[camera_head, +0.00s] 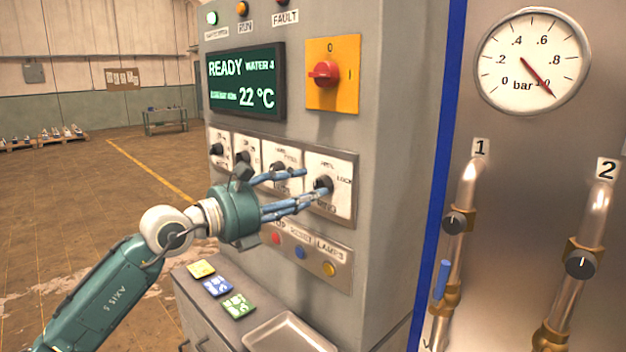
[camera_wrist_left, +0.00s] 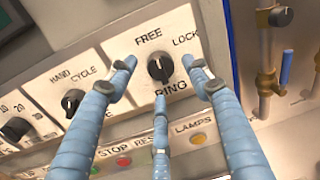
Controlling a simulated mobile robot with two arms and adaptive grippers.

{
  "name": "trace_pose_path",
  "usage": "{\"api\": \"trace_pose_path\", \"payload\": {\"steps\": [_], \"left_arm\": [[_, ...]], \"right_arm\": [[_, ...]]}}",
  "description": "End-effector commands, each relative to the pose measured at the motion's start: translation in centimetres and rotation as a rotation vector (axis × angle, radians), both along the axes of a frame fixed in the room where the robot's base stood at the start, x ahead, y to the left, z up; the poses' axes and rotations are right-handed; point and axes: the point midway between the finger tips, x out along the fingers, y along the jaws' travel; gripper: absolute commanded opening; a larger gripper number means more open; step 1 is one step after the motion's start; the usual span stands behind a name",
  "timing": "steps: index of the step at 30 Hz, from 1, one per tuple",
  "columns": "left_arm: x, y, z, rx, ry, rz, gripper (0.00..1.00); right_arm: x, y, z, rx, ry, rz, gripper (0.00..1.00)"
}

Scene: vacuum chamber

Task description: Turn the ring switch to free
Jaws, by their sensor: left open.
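The ring switch (camera_wrist_left: 160,68) is a black knob on a white plate, marked FREE above, LOCK to the upper right and RING below. A pale mark shows on its face, but I cannot tell for certain which label it points to. The switch also shows in the head view (camera_head: 323,184), at the right end of a row of switches. My left gripper (camera_head: 312,184) is open in front of it. In the left wrist view its blue fingers (camera_wrist_left: 159,72) are spread left, right and below the knob; I cannot tell whether any touches it. My right gripper is not in view.
The hand/cycle switch (camera_wrist_left: 72,101) sits just left of the ring switch. Below are STOP, RESET and LAMPS buttons (camera_head: 300,252). A red rotary switch on a yellow plate (camera_head: 333,75) is above. A metal tray (camera_head: 288,335) lies on the ledge below.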

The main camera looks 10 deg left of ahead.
Motion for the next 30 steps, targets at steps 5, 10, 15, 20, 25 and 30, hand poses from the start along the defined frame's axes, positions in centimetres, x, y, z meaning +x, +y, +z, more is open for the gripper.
{"api": "trace_pose_path", "payload": {"steps": [5, 10, 15, 20, 25, 30], "left_arm": [[1.7, -1.4, 0.2, -0.002, 0.000, -0.001, 0.50], [2.2, -1.8, 0.0, 0.000, 0.000, 0.000, 0.50], [2.3, -1.8, -0.1, 0.000, 0.000, 0.000, 0.50], [2.3, -1.8, -0.1, 0.000, 0.000, 0.000, 0.28], [2.3, -1.7, -0.1, 0.000, 0.000, 0.000, 0.05], [2.3, -1.8, 0.0, -0.057, 0.038, 0.000, 0.05]], "right_arm": [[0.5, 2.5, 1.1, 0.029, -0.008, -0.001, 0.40], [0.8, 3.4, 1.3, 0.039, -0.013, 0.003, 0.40], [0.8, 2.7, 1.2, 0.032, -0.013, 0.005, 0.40], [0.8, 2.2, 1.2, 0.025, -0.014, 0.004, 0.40], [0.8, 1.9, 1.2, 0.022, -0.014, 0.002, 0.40], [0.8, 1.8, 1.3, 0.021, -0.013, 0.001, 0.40]]}}
